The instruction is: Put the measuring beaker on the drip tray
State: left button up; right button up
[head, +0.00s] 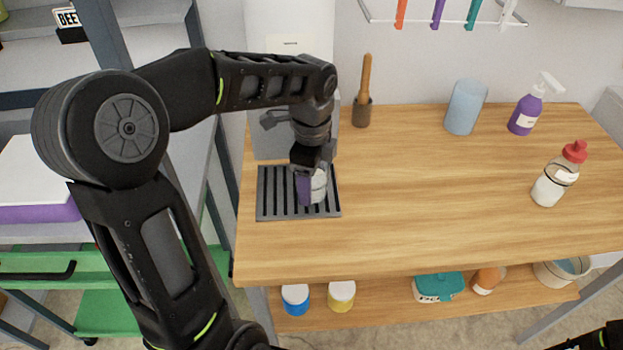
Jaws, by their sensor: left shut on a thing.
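The drip tray (272,213) is a dark grey slatted tray at the left end of the wooden table. My left gripper (314,168) points down over the tray's right half. It is shut on the measuring beaker (319,187), a small pale cup with a purple part at its left side. The beaker is upright, at or just above the slats; I cannot tell whether it touches them. The gripper hides its upper part. My right gripper is not in view; only a dark piece of my right arm shows at the bottom right corner.
A wooden-handled tool (363,95), a blue cylinder (465,107) and a purple spray bottle (525,113) stand along the table's back. A red-capped bottle (551,186) stands at the right. The table's middle is clear. A white machine body (288,40) rises behind the tray.

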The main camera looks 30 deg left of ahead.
pick_arm(q)
jog(key=shift+f, duration=0.15)
jog(key=shift+f, duration=0.15)
jog(key=o, duration=1.5)
notch_tip(320, 180, up, 12)
jog(key=shift+r+p, duration=0.25)
jog(key=shift+p, duration=0.5)
